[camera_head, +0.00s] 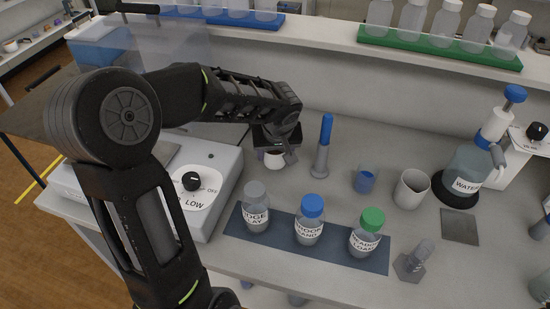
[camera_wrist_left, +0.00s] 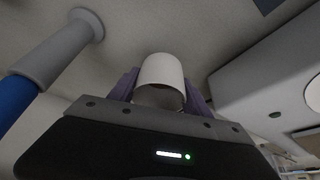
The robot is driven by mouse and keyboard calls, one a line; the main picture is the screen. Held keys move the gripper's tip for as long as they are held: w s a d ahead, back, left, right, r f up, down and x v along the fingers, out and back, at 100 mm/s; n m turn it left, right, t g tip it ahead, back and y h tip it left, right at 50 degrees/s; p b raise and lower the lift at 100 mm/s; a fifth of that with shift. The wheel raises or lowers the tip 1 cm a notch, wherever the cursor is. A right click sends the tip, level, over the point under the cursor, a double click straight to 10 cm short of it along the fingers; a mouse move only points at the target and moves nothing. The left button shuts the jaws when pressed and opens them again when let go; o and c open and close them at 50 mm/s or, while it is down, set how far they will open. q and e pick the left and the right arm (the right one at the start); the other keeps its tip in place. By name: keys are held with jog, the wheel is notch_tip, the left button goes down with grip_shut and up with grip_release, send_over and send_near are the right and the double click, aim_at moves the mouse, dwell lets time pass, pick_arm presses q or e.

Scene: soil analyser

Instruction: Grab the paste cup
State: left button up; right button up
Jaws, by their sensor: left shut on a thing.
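The paste cup, small and white, shows between the fingers of my left gripper (camera_head: 276,150) in the head view, its body (camera_head: 274,161) partly covered by the gripper. In the left wrist view the white cup (camera_wrist_left: 161,72) sits between the two purple-grey fingers (camera_wrist_left: 160,92), which are shut on it from both sides. Whether its base touches the bench cannot be told. My right gripper is not in view.
A blue-handled tool in a grey holder (camera_head: 321,160) stands close right of the gripper. A blue cup (camera_head: 365,181) and a white beaker (camera_head: 411,190) stand further right. Three labelled bottles stand on a dark blue mat (camera_head: 338,255) in front. A dial-fronted machine (camera_head: 214,177) is left.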

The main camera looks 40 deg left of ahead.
pick_arm(q)
notch_tip(320, 180, up, 8)
jog(key=shift+f, duration=0.25)
dwell(0.5)
